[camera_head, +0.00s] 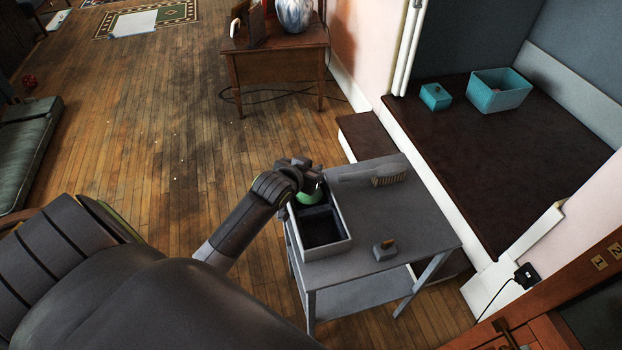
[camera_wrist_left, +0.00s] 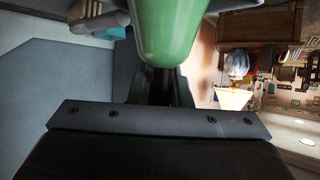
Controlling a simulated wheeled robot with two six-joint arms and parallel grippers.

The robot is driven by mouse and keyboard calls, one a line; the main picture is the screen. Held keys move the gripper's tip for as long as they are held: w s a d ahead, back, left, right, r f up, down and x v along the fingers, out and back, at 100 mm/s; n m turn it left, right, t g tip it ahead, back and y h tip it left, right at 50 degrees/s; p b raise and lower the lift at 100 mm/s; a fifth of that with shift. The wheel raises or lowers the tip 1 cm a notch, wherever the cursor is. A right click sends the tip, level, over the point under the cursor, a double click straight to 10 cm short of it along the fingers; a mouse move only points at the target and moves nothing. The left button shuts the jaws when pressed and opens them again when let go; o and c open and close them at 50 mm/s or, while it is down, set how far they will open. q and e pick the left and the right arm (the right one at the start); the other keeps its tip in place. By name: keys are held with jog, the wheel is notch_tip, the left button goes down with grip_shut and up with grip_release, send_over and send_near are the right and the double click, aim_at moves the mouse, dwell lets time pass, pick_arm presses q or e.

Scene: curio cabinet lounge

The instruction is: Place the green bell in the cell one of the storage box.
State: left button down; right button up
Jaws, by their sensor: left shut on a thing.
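The green bell (camera_head: 308,196) is at my left gripper (camera_head: 311,184), over the far end of the storage box (camera_head: 340,248) on the small grey table. The gripper is shut on the bell, which fills the top middle of the left wrist view (camera_wrist_left: 168,30). The gripper and arm cover part of the bell and the box's far cell. I cannot tell whether the bell touches the box. The near cell is dark and looks empty. My right gripper is in neither view.
On the grey table (camera_head: 415,222), a brush (camera_head: 390,180) lies at the back and a small grey block-like object (camera_head: 385,250) near the front. A teal box (camera_head: 499,91) and a small lidded teal box (camera_head: 435,97) stand on the dark platform at right. Floor at left is mostly clear.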

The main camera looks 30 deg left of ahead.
pick_arm(q)
notch_tip(320, 180, down, 4)
jog(key=shift+f, duration=0.1)
jog(key=c, duration=1.3)
grip_release()
jog(key=shift+c, duration=0.2)
jog(key=a+v, duration=0.1)
jog(key=v, duration=1.1)
jog(key=shift+d, duration=0.5)
